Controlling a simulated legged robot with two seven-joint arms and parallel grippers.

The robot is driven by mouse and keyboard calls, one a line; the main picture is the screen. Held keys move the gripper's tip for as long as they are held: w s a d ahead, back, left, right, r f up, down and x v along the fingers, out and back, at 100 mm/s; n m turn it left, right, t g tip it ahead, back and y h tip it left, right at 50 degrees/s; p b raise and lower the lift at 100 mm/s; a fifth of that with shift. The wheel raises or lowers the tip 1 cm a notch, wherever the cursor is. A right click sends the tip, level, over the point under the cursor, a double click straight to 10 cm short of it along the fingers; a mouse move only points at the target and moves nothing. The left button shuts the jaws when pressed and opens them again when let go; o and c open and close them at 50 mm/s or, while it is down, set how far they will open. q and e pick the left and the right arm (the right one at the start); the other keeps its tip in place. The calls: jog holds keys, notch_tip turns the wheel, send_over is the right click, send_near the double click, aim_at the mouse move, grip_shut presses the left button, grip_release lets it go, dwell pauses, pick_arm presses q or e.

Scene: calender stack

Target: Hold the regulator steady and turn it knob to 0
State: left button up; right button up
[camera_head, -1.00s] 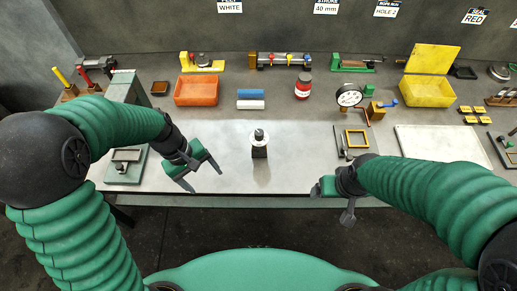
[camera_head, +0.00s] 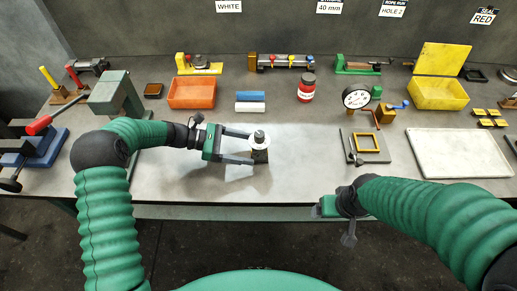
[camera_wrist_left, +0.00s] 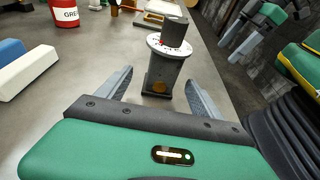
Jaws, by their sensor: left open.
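The regulator (camera_head: 259,156) is a small dark grey upright block with a white dial disc and a grey knob (camera_head: 260,136) on top. It stands on the bare middle of the bench. In the left wrist view, the regulator (camera_wrist_left: 163,78) shows its white dial (camera_wrist_left: 165,47) with small red marks, too small to read. My left gripper (camera_head: 252,147) is open, its fingers reaching towards the regulator from the left; the gap between them (camera_wrist_left: 159,82) lines up with the body. My right gripper (camera_head: 328,207) hangs at the bench's front edge, its fingers apart and empty in the left wrist view (camera_wrist_left: 240,38).
Behind the regulator lie blue and white blocks (camera_head: 250,102), an orange bin (camera_head: 192,92) and a red jar (camera_head: 306,88). A dial gauge (camera_head: 356,97) and a yellow-framed fixture (camera_head: 367,143) stand right. A white tray (camera_head: 460,153) lies farther right. The bench is clear around the regulator.

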aim_at(256, 150)
pick_arm(q)
jog(key=shift+x, duration=1.75)
